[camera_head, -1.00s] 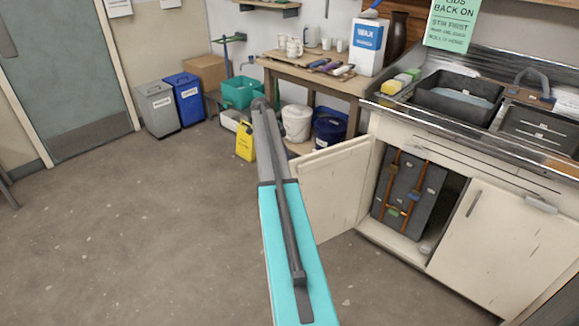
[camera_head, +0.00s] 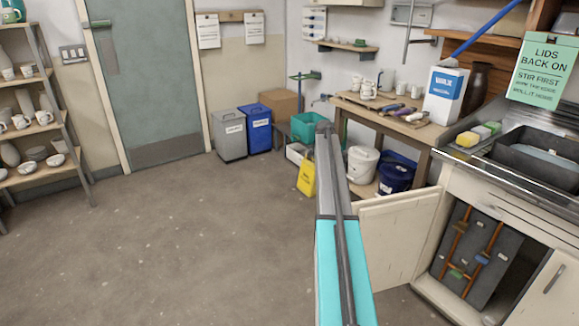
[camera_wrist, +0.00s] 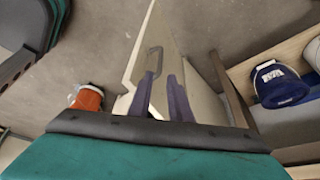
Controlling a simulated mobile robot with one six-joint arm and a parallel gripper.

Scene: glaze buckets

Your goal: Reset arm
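My arm, teal with a grey upper part, rises from the bottom of the head view and points away over the floor. Its gripper is not visible there. In the wrist view, my gripper (camera_wrist: 161,78) shows as two dark purple fingers with a narrow gap between them. Nothing is held in the gap. A pale cabinet door (camera_wrist: 160,45) with a grey handle lies behind the fingers. I cannot tell how far away it is.
The sink cabinet's door (camera_head: 400,235) stands open at right. A white bucket (camera_head: 362,163) and a dark blue bucket (camera_head: 396,174) are under the workbench (camera_head: 425,132). A yellow sign (camera_head: 307,178) stands nearby. Shelves (camera_head: 40,175) stand at left. The floor (camera_head: 190,240) at left-centre is clear.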

